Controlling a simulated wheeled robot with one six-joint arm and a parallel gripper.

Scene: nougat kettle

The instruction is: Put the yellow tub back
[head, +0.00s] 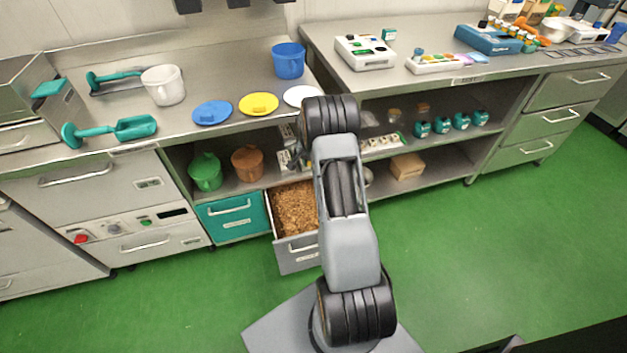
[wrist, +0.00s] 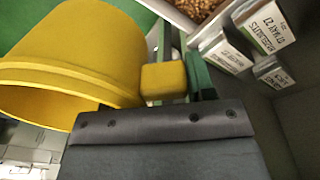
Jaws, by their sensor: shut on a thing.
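The yellow tub (wrist: 75,60) fills the left of the wrist view, lying tilted with its wide round end toward the lower left. My gripper (wrist: 178,78) is shut on the small block-like handle on its side. In the head view my arm hides the tub, and only a dark part of my gripper (head: 298,155) shows by the lower shelf opening. A yellow lid (head: 259,103) lies on the counter between a blue lid (head: 212,112) and a white lid (head: 303,96).
A green tub (head: 206,171) and a brown tub (head: 247,163) stand on the shelf. Below, a drawer (head: 297,256) of brown granules is open beside a teal drawer (head: 233,217). White labelled boxes (wrist: 265,25) are close right of my gripper. A blue tub (head: 289,60) and white jug (head: 163,85) stand above.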

